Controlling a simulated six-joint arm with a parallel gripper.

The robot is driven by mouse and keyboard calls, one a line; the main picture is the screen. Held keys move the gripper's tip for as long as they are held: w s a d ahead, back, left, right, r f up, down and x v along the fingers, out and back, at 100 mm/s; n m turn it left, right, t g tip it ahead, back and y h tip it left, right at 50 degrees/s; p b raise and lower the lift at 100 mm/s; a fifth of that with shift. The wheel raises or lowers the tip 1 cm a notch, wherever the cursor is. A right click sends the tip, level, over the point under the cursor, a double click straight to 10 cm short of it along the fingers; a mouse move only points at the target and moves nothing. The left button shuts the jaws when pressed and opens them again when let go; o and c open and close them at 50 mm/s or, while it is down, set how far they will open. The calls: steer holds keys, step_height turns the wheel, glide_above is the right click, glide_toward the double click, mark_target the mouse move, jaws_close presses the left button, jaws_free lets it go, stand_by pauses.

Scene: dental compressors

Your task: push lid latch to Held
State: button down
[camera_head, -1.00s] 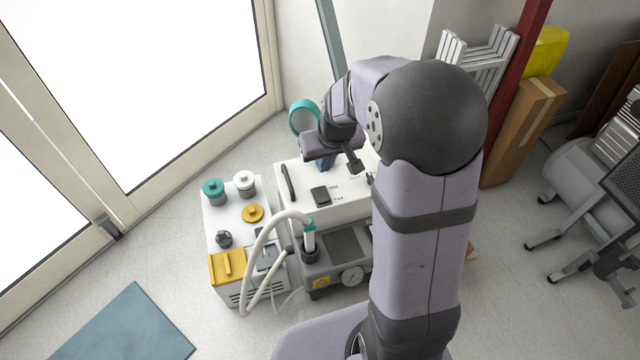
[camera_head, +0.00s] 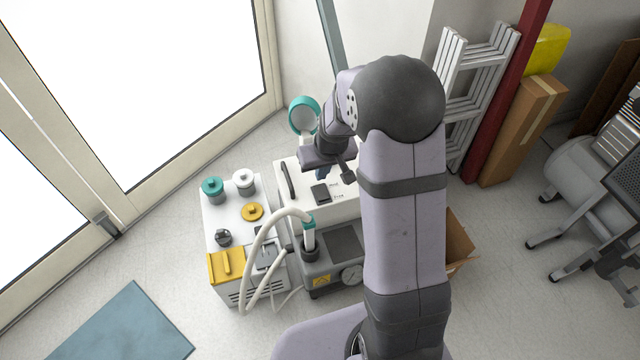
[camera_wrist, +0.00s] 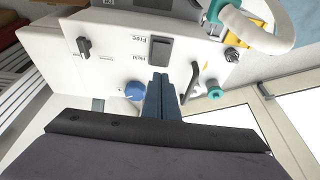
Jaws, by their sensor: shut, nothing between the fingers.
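The lid latch (camera_head: 320,194) is a black rocker on top of the white compressor housing (camera_head: 347,207). In the wrist view the latch (camera_wrist: 160,50) lies beside the printed words Free and Held, seen upside down, with Held at the end nearer my fingers. My gripper (camera_wrist: 160,77) is shut and empty, its two blue fingers together. The fingertips appear just short of the Held end; I cannot tell whether they touch. In the head view my gripper (camera_head: 321,174) is just behind the latch, partly hidden by my wrist.
A black handle (camera_head: 286,180) stands left of the latch. A blue knob (camera_wrist: 133,91) and a black knob (camera_wrist: 83,47) are near it in the wrist view. A white hose (camera_head: 262,240) arches in front. A unit with coloured caps (camera_head: 228,212) stands left.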

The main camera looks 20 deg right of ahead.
mark_target(320, 193)
steer(key=shift+s+b+x, duration=0.2)
steer(key=shift+b+x, duration=0.05)
steer(key=shift+x, duration=1.3)
steer(key=shift+s+b+x, duration=0.15)
steer(key=shift+b+x, duration=0.05)
steer(key=shift+x, duration=1.35)
steer(key=shift+f, duration=0.1)
steer(key=shift+w+f, duration=0.1)
steer(key=shift+f, duration=0.2)
steer(key=shift+r, duration=0.1)
steer(key=shift+s, duration=0.2)
steer(key=shift+s+b, duration=0.3)
steer(key=shift+s, duration=0.45)
